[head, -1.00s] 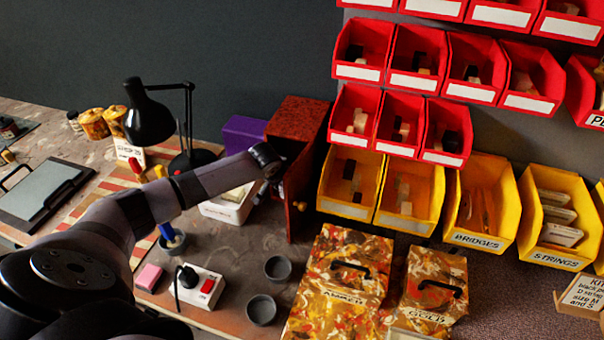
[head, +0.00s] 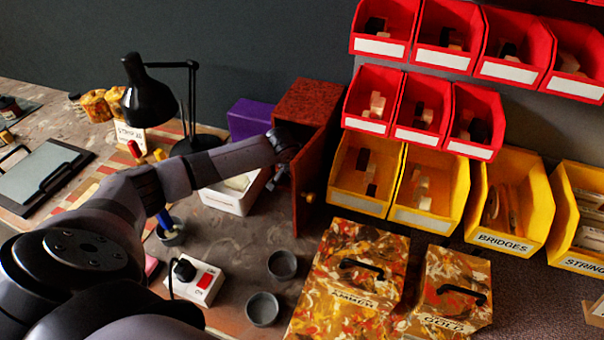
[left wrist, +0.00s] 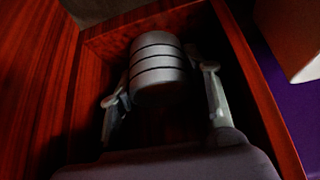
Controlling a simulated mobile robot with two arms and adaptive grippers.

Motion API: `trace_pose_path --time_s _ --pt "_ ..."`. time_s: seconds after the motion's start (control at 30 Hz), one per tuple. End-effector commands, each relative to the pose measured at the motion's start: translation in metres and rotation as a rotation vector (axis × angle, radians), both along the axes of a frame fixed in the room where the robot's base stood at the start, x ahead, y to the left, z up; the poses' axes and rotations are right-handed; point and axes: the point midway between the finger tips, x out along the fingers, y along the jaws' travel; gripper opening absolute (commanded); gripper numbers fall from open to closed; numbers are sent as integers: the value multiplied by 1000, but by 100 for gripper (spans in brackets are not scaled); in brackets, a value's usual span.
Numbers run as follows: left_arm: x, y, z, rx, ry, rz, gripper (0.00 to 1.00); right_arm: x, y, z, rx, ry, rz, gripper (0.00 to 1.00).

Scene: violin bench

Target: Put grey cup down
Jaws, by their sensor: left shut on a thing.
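A grey cup (left wrist: 158,68), round with dark bands, is between the fingers of my left gripper (left wrist: 163,84) in the left wrist view. The gripper is shut on it. Both are inside the open reddish wooden cabinet (left wrist: 262,85). I cannot tell whether the cup touches the cabinet floor. In the head view my left wrist reaches into the cabinet (head: 308,98), and the held cup is hidden. Two other grey cups, a farther one (head: 282,264) and a nearer one (head: 262,309), stand on the bench. My right gripper is not in view.
The cabinet's open door (head: 308,190) stands right of my wrist. A white box (head: 232,196) is below my arm and a purple box (head: 248,118) is behind it. A black lamp (head: 150,103), a power switch (head: 204,283) and patterned boxes (head: 345,270) stand nearby.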

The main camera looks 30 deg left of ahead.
Motion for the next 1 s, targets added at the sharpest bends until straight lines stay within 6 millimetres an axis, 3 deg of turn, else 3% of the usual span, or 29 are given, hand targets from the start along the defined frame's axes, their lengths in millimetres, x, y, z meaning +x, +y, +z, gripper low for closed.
trace_pose_path --time_s 0.13,0.17,0.27,0.67,1.0 --pt "0 -1 -3 -1 0 0 12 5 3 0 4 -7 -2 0" --pt "0 0 -3 -1 0 0 46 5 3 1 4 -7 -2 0" --pt "0 0 -3 -1 0 0 53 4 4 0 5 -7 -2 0" --pt "-2 0 4 0 -1 -1 53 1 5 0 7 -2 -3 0" --pt "-31 -4 55 1 -2 -3 53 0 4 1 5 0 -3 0"
